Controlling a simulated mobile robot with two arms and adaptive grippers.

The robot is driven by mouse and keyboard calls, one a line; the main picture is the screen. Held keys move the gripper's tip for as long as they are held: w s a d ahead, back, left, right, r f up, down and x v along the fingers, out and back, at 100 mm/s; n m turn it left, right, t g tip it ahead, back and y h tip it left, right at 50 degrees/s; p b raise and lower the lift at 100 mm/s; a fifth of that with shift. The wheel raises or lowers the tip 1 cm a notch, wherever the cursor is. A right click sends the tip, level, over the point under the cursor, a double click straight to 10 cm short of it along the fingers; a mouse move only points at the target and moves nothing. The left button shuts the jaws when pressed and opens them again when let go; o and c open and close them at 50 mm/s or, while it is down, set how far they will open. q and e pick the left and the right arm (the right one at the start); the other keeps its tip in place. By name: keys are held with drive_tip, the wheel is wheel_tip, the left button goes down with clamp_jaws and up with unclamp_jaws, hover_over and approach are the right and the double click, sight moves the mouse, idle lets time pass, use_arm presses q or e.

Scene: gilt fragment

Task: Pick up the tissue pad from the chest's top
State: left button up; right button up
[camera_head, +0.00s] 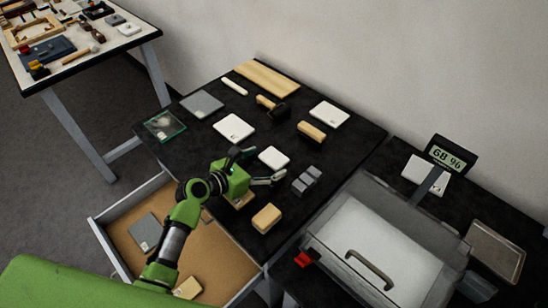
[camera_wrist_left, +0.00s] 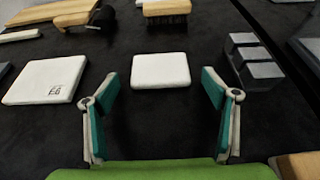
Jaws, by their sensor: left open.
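A small plain white pad (camera_head: 273,157), which looks like the tissue pad, lies flat on the black top of the chest (camera_head: 225,155). In the left wrist view the pad (camera_wrist_left: 160,70) is just ahead, roughly centred between the fingers. My left gripper (camera_head: 260,167) is open and empty, its fingers spread on the near side of the pad and apart from it. In the left wrist view its fingertips (camera_wrist_left: 160,88) show on both sides. Another white pad with dark marks (camera_wrist_left: 45,80) lies to the left. My right gripper is not in view.
Grey blocks (camera_head: 306,180) stand right of the pad. A wooden block (camera_head: 266,218) lies nearer, brushes (camera_head: 312,132) behind. An open drawer (camera_head: 97,238) juts out below. A clear-lidded box (camera_head: 375,250) and a humidity display (camera_head: 449,156) stand at the right.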

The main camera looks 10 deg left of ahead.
use_arm(q)
drive_tip(key=shift+w+d, duration=0.1)
drive_tip(key=shift+w, duration=0.05)
drive_tip(key=c, duration=0.8)
